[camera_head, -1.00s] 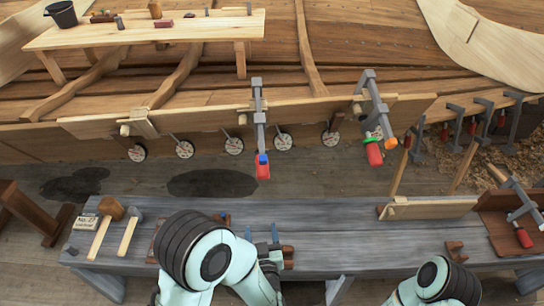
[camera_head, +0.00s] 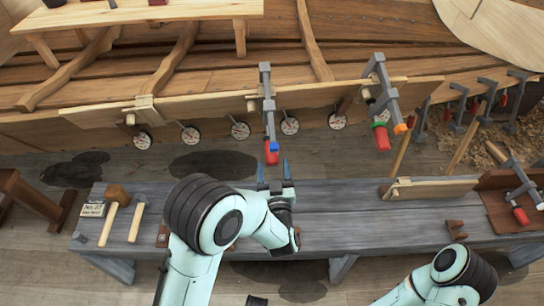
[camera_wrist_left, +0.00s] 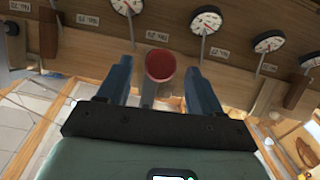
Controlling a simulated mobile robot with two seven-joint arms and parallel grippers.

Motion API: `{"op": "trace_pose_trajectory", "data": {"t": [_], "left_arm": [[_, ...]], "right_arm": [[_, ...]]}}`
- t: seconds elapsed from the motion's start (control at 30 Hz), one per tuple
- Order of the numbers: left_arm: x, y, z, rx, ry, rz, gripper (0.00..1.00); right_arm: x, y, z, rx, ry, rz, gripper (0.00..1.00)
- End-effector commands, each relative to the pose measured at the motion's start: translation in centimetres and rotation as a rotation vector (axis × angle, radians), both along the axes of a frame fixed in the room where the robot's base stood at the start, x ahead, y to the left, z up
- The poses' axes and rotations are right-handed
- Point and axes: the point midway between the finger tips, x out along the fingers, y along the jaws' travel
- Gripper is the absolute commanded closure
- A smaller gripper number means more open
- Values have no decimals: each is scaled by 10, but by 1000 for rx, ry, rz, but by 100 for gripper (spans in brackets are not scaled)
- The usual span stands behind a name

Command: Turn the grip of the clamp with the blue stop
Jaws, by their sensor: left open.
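The clamp with the blue stop (camera_head: 268,105) hangs on the hull plank in the middle of the head view. Its red grip (camera_head: 272,155) hangs at its lower end, just below the blue part. My left gripper (camera_head: 274,170) is open, with its blue fingers pointing at the grip from just below it in the picture. In the left wrist view the red grip (camera_wrist_left: 159,66) shows end-on between the two open fingertips (camera_wrist_left: 158,72); contact is not visible. The blue stop is hidden there. My right arm shows at lower right, its gripper out of view.
Another clamp (camera_head: 380,100) with a green ring and red grip hangs to the right. Several dials (camera_head: 240,131) line the plank. The grey bench (camera_head: 340,215) holds mallets (camera_head: 113,208) at left and a clamp (camera_head: 522,190) at right.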

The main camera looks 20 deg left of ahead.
Motion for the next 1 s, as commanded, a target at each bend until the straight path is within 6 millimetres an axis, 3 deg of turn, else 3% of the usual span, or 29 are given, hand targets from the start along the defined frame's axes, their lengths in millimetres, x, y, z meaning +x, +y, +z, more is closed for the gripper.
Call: {"op": "trace_pose_trajectory", "data": {"t": [0.23, 0.6, 0.63, 0.77, 0.8, 1.0], "left_arm": [[31, 12, 0, 1, 0, 1, 35], [37, 14, 0, 1, 1, -1, 35], [37, 14, 0, 1, 1, -1, 38], [37, 14, 0, 1, 1, -1, 80], [37, 14, 0, 1, 1, -1, 86], [37, 14, 0, -7, -2, -4, 87]], "right_arm": [[-1, 0, 2, 0, 3, 1, 35], [-1, 0, 2, 0, 3, 0, 35], [-1, 0, 2, 0, 3, 1, 35], [-1, 0, 2, 0, 3, 1, 35], [-1, 0, 2, 0, 3, 1, 35], [0, 0, 0, -1, 1, 0, 35]]}}
